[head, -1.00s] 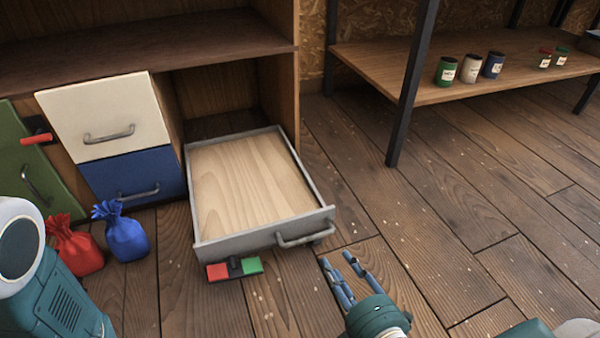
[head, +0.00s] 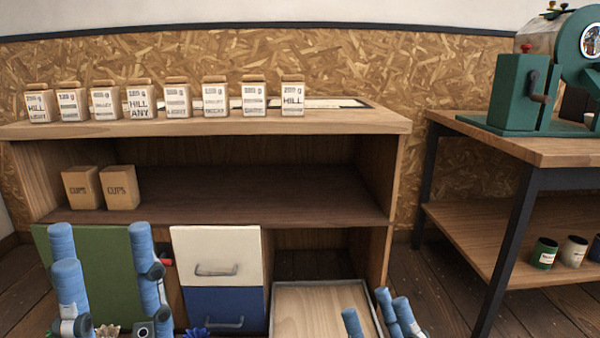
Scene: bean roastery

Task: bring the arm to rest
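My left gripper (head: 105,245) stands at the lower left of the head view, its blue fingers pointing up in front of the green cabinet door (head: 105,255). The fingers are wide apart with nothing between them. My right gripper (head: 367,300) shows at the bottom edge, by the right side of the pulled-out drawer (head: 310,303). Its blue fingers are apart and I see nothing held; its lower part is cut off by the frame.
The shelf unit (head: 270,125) carries a row of several labelled bags (head: 215,97); two cup boxes (head: 121,188) stand below. A white drawer (head: 217,253) and a blue drawer (head: 227,308) are shut. At right, a table (head: 540,148) bears a green roaster (head: 517,92).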

